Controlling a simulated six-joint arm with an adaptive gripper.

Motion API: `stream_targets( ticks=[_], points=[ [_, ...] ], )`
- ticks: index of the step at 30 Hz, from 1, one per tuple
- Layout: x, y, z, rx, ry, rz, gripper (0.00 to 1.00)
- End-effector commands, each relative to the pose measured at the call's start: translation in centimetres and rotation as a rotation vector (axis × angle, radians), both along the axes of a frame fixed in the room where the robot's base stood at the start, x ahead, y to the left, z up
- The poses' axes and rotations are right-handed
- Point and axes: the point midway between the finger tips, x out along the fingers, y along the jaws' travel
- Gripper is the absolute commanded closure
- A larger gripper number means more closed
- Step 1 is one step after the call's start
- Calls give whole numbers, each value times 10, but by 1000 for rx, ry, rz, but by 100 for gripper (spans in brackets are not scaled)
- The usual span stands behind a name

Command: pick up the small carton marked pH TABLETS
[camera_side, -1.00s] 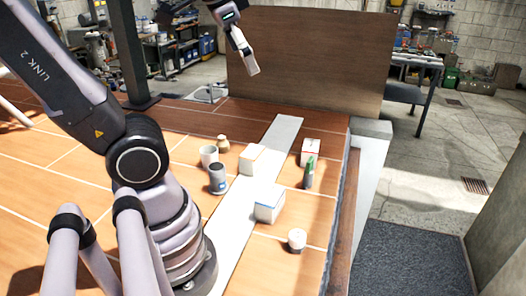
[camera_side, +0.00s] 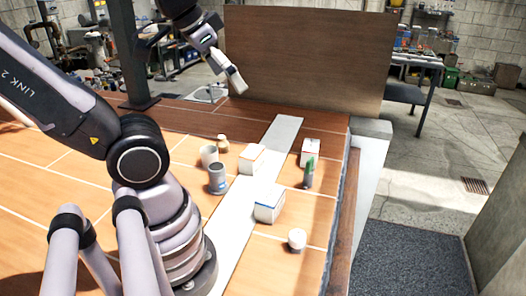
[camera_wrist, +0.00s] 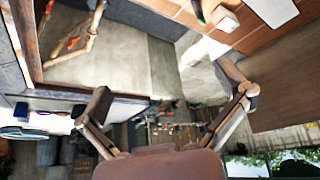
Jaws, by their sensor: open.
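Several small white cartons stand on the wooden deck in the side view: one with orange trim (camera_side: 251,158), one with blue trim (camera_side: 269,205) and one with a red mark (camera_side: 311,151). Their lettering is too small to read, so I cannot tell which is marked pH TABLETS. My gripper (camera_side: 236,80) is high above the far end of the deck, well apart from the cartons. In the wrist view its two fingers (camera_wrist: 168,94) are spread wide with nothing between them. The red-marked carton (camera_wrist: 226,19) shows at that view's top edge.
A green-topped bottle (camera_side: 309,172) stands close to the red-marked carton. A grey-blue can (camera_side: 217,179), a pale cup (camera_side: 209,155), a small tan jar (camera_side: 222,141) and a white-lidded tub (camera_side: 297,240) stand nearby. A brown panel (camera_side: 305,62) rises behind the deck.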

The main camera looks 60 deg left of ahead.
Motion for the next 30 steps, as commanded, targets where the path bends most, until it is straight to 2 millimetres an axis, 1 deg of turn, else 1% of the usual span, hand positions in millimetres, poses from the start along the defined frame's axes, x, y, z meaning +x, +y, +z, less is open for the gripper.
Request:
stream_targets(
  ticks=[2,5,6,8,9,11,12,14,16,19,20,21,23,24,26,27,30],
  points=[
    [26,-1,-7,-34,-8,37,0],
    [72,2,-21,-95,-43,122,0],
    [92,5,-29,-118,-62,166,0],
    [121,12,-44,-151,-91,239,0],
    [139,18,-55,-168,-112,291,0],
    [163,30,-74,-185,-143,372,0],
    [177,39,-88,-192,-165,428,0],
    [195,55,-111,-192,-198,512,0],
    [210,75,-139,-180,-237,609,0],
    [221,108,-182,-137,-295,743,0],
    [222,117,-195,-118,-312,782,0],
    [221,131,-212,-88,-336,828,0],
    [216,150,-237,-36,-373,893,0],
    [211,162,-253,4,-397,931,0],
    [199,179,-275,71,-433,976,0],
    [190,189,-288,116,-457,1001,0],
    [167,207,-314,224,-509,1034,0]
  ],
)
